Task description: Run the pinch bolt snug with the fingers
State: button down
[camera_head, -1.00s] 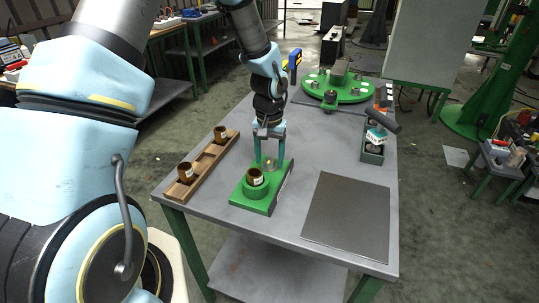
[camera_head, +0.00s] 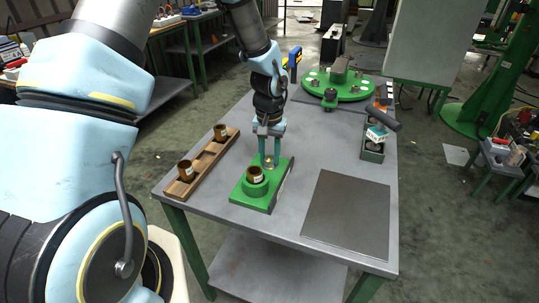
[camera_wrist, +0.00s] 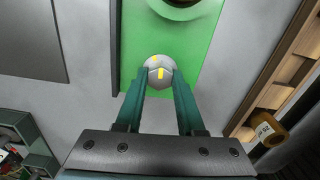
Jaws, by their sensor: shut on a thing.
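The pinch bolt shows in the wrist view as a round grey head (camera_wrist: 158,72) with yellow marks, at the green fixture. My gripper (camera_wrist: 159,80) is shut on the bolt head, one finger on each side. In the head view my gripper (camera_head: 269,160) points straight down at the back part of the green fixture (camera_head: 247,194).
A wooden rack (camera_head: 205,160) with two brown bottles lies left of the fixture. A dark grey mat (camera_head: 347,213) lies to the right. A green turntable (camera_head: 338,86) stands at the back, and a grey-green box (camera_head: 372,150) holding items stands at the right edge.

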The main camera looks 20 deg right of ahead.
aim_at(269, 158)
jog(key=shift+m, duration=1.5)
jog(key=c, duration=0.5)
grip_release()
jog(key=shift+r, duration=0.15)
notch_tip(269, 158, up, 11)
jog(key=b, duration=0.2)
jog(key=shift+f+b, duration=0.2)
jog(key=shift+b, duration=0.15)
jog(key=shift+a, duration=0.1)
jog(key=s+a+n, duration=0.1)
jog(key=a+n, duration=0.2)
jog(key=a, duration=0.7)
jog(key=s+a+r+n+t, duration=0.1)
jog(key=a+n, duration=0.2)
jog(key=a, duration=0.7)
jog(key=s+a+r+n, duration=0.1)
jog(key=a+n, duration=0.2)
jog(key=a, duration=0.6)
jog(key=shift+s+a+r+t, duration=0.15)
jog(key=shift+s+a+t, duration=0.15)
jog(key=shift+s+a, duration=0.1)
